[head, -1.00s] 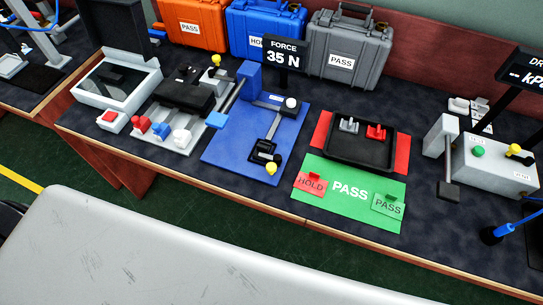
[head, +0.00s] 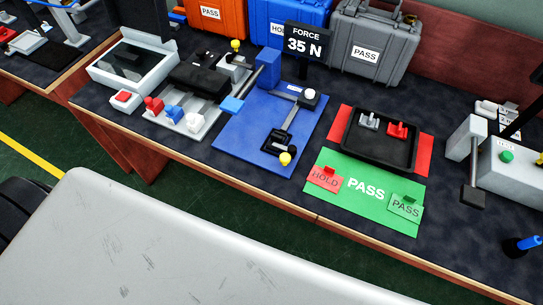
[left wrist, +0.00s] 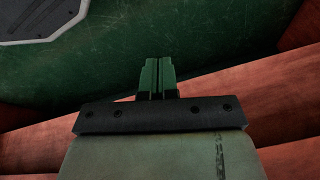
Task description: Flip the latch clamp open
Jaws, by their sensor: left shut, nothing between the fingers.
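In the head view a blue plate (head: 238,141) lies on the bench. On it are a black clamp fixture (head: 276,142) with a yellow knob (head: 285,158) at its front end, a grey bar (head: 292,117) and a white knob (head: 309,94) at the back. The bar runs back from the black fixture toward the white knob. I cannot tell for certain which part is the latch. My left gripper (left wrist: 158,62) shows only in the left wrist view. Its fingers are together and empty, over green floor beside reddish wood, away from the clamp. My right gripper is not in view.
A blue block with an arm (head: 251,87) stands at the plate's left. A FORCE 35 N sign (head: 305,43) stands behind. To the right lie a black tray (head: 380,163) and a green PASS mat (head: 343,194). A pale grey surface (head: 190,255) fills the foreground.

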